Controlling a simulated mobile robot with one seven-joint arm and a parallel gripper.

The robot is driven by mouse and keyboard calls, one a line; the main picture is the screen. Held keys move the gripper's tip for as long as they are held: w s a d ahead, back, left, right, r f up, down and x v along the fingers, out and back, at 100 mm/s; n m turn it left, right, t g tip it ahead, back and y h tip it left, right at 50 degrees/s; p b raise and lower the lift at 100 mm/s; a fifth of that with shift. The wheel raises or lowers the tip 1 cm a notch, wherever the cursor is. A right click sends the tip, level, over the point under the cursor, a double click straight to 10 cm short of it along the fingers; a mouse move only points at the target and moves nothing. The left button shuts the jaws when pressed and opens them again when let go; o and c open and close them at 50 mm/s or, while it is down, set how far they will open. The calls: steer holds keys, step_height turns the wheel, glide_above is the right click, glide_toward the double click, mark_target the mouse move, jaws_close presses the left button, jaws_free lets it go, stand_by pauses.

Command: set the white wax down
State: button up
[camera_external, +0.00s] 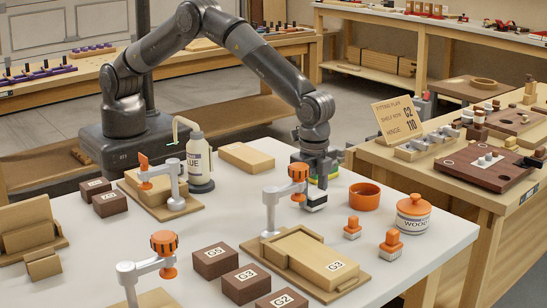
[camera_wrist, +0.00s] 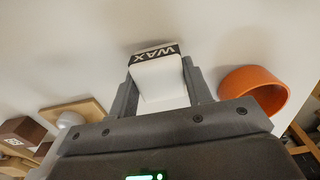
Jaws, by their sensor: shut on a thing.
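The white wax (camera_wrist: 160,84) is a white block with a black band lettered WAX at its far end. My gripper (camera_wrist: 160,92) is shut on it, with one grey finger along each side. In the external view my gripper (camera_external: 316,190) points down just above the white table (camera_external: 420,262), to the left of the orange bowl. The lower edge of the held wax is close to the table top. I cannot tell whether it touches. The fingers partly hide the wax in the external view.
The orange bowl (camera_external: 364,197) stands close by on the right, also in the wrist view (camera_wrist: 262,84). An orange-knobbed clamp (camera_external: 272,210) stands left of my gripper, with a glue bottle (camera_external: 198,160) farther back.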

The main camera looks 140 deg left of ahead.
mark_target(313, 191)
steer(key=shift+f, duration=0.25)
steer(key=o, duration=1)
step_height(313, 191, up, 11)
steer(key=s+d+r+t, duration=0.1)
steer(key=s+d+r, duration=0.25)
steer(key=r, duration=0.35)
steer(key=s+d+r, duration=0.2)
steer(key=s+r, duration=0.3)
steer(key=r, duration=0.2)
steer(key=s+d+r+t, duration=0.1)
steer(key=s+d+r, duration=0.25)
steer(key=s, duration=0.35)
steer(key=s+d+r+t, duration=0.1)
steer(key=s+d+r, duration=0.1)
steer(key=s+r, duration=0.35)
steer(key=s+d+f+t, duration=0.1)
steer(key=s, duration=0.7)
steer(key=s+d+f, duration=0.1)
steer(key=s+d, duration=0.1)
steer(key=s, duration=0.7)
steer(key=s+d+f+t, duration=0.1)
steer(key=s+d, duration=0.1)
steer(key=s, duration=0.7)
steer(key=shift+f+t, duration=0.3)
steer(key=shift+f, duration=0.1)
